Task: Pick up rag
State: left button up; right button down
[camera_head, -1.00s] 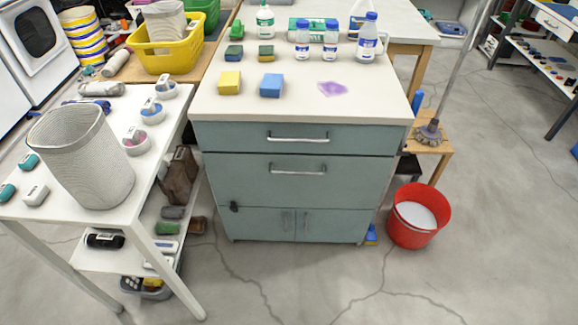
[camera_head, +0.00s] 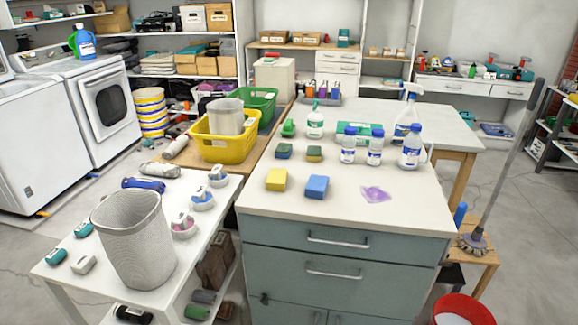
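A flat, crumpled purple rag (camera_head: 375,194) lies on the pale top of the blue-grey drawer cabinet (camera_head: 262,213), towards its right side. It lies apart from the blue sponge (camera_head: 316,187) and yellow sponge (camera_head: 277,180) to its left. Several bottles stand behind it, among them a blue-capped bottle (camera_head: 411,147). Neither of my grippers is in view.
A white side table (camera_head: 62,263) with a mesh bin (camera_head: 134,240) stands left of the cabinet. Yellow (camera_head: 226,148) and green (camera_head: 262,108) baskets stand behind. A mop (camera_head: 474,241) and red bucket (camera_head: 463,309) are at the right. The countertop around the rag's front is clear.

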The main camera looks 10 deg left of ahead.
aim_at(276, 179)
jog(key=z, duration=1.15)
jog(key=u, duration=1.05)
jog(key=i+l+u, duration=0.3)
jog(key=i+l, duration=0.75)
